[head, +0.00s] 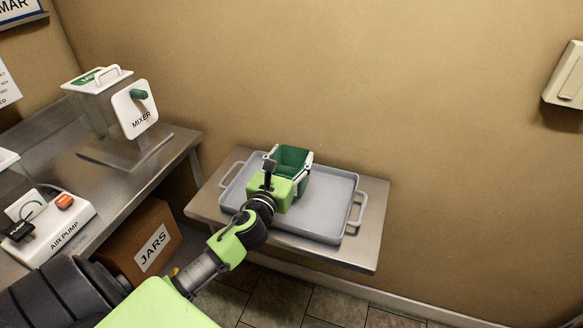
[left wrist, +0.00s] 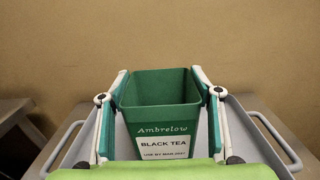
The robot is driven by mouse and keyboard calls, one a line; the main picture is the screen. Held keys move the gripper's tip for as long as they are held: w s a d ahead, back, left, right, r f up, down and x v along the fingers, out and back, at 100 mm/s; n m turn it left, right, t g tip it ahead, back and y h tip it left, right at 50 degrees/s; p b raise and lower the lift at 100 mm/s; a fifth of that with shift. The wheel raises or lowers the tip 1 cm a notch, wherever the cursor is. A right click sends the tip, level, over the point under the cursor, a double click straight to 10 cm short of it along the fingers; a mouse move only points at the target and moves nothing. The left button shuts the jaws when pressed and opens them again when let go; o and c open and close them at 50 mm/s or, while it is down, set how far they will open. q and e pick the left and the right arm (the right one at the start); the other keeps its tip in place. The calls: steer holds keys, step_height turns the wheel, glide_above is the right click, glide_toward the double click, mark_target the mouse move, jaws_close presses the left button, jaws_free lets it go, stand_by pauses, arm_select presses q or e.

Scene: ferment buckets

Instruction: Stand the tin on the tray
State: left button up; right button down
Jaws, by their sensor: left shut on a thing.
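The tin is a green open-topped square container labelled "Ambrelow BLACK TEA" (left wrist: 163,101); in the head view the tin (head: 290,160) is upright over the left part of the tray. My left gripper (head: 288,165) is shut on the tin, with one finger along each side, as the left wrist view also shows. The grey tray (head: 325,210) has a raised rim and a handle at each end. It lies on a small metal table. The tin's base is hidden by my gripper, so I cannot tell whether it touches the tray. My right gripper is not in view.
The small metal table (head: 357,254) stands against the tan wall. On the left, a steel counter holds a mixer (head: 135,110) and an air pump (head: 62,230). A box marked JARS (head: 150,245) is below it. The tray's right part is empty.

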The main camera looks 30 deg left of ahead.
mark_target(296, 158)
arm_select(q)
steer(key=shift+w+f+b, duration=0.15)
steer(key=shift+f+b, duration=0.2)
steer(key=shift+f, duration=1.35)
steer(key=shift+f, duration=0.2)
steer(key=o, duration=1.7)
steer(key=shift+r, duration=0.1)
